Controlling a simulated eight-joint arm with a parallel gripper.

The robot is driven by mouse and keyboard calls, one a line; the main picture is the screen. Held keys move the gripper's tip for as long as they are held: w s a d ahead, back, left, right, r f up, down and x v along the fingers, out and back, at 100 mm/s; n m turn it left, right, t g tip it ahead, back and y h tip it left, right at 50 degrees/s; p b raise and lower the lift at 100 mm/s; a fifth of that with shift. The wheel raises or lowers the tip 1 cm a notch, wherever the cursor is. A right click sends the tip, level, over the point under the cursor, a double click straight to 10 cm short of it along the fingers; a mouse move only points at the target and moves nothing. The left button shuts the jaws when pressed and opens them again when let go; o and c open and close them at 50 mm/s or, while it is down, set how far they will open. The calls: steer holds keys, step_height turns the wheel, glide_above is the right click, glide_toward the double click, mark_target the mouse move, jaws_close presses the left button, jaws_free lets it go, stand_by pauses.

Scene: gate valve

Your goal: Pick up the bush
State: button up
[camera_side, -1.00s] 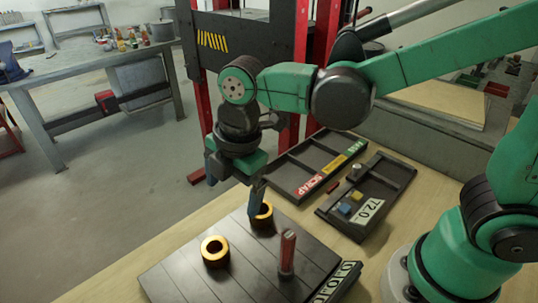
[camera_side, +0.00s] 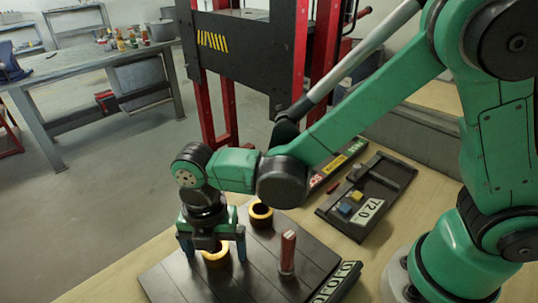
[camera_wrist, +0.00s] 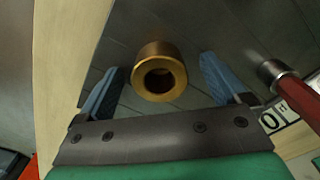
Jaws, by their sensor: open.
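The nearer bush (camera_side: 215,260) is partly hidden behind my gripper (camera_side: 213,255) in the side view. The other bush (camera_side: 260,214) stands farther back to the right, clear of my gripper. In the wrist view one bush (camera_wrist: 160,72) lies ahead of and between my two blue fingers (camera_wrist: 160,80), with a gap on each side. My gripper points down, open and empty, over the nearer bush. Whether the fingertips are level with the bush is hard to tell.
A red-handled upright tool (camera_side: 287,252) stands on the plate right of the bushes; its red handle (camera_wrist: 293,92) shows at the wrist view's right edge. A dark tray (camera_side: 385,180) with small blocks lies behind right. A labelled tray (camera_side: 330,170) is partly covered by my arm.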

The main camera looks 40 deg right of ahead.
jaws_close()
steer(key=shift+r, duration=0.15)
